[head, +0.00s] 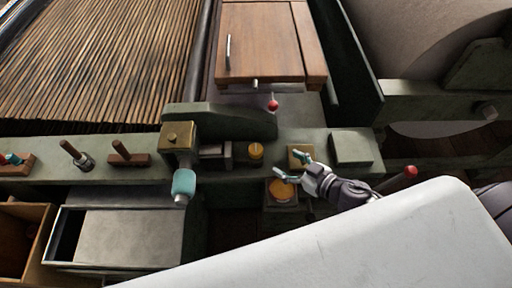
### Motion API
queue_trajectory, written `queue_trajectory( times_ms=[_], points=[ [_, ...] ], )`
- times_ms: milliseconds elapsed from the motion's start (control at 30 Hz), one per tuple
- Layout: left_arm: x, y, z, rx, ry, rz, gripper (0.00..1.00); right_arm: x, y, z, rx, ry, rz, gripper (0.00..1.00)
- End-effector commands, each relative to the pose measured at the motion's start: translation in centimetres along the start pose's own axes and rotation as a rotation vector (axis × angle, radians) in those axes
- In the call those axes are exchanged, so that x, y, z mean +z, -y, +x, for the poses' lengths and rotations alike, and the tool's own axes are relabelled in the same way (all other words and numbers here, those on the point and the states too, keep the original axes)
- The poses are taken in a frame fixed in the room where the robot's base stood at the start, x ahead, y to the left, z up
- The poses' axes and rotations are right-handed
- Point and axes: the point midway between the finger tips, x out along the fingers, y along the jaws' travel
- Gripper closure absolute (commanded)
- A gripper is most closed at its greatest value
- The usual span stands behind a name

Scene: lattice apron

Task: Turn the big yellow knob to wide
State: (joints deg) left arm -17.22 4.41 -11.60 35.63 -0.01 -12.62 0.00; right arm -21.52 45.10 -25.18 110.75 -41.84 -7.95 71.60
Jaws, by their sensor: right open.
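A wide round yellow-orange knob (281,190) sits on a dark, lower box just in front of the green bench. A smaller yellow knob (255,151) stands upright on the bench, further left and back. The larger one looks like the big yellow knob; its setting marks are too small to read. My right gripper (287,163) is open, with its teal-tipped fingers spread and pointing left. One finger is by a square brass plate (294,162), the other just above the back edge of the wide knob. I see nothing between the fingers, and contact is unclear. My left gripper is not in view.
A brass block (178,137) with a teal handle (183,183) stands left of the knobs. A red-tipped lever (273,104) is behind, another red knob (411,171) right of my wrist. A wooden cabinet (264,40) stands at the back. A white surface fills the lower right.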

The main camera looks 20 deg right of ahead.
Motion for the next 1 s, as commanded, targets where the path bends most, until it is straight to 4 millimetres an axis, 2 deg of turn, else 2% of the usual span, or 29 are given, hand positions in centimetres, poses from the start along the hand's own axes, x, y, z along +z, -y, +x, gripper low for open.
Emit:
queue_trajectory(
  times_ms=[133,267,700,833,1000],
  points=[
    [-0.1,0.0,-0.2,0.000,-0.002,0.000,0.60,0.1,0.4,0.4,-0.042,0.001,0.001,0.27],
    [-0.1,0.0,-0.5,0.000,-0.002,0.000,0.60,-0.1,0.4,1.8,-0.041,-0.002,0.002,0.27],
    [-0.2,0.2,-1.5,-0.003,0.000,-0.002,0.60,0.0,0.8,10.4,-0.039,-0.002,0.002,0.27],
    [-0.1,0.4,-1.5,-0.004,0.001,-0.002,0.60,0.1,0.9,12.3,-0.039,0.000,0.003,0.27],
    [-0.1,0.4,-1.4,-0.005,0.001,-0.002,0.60,0.1,0.9,13.5,-0.039,0.000,0.003,0.27]
  ],
)
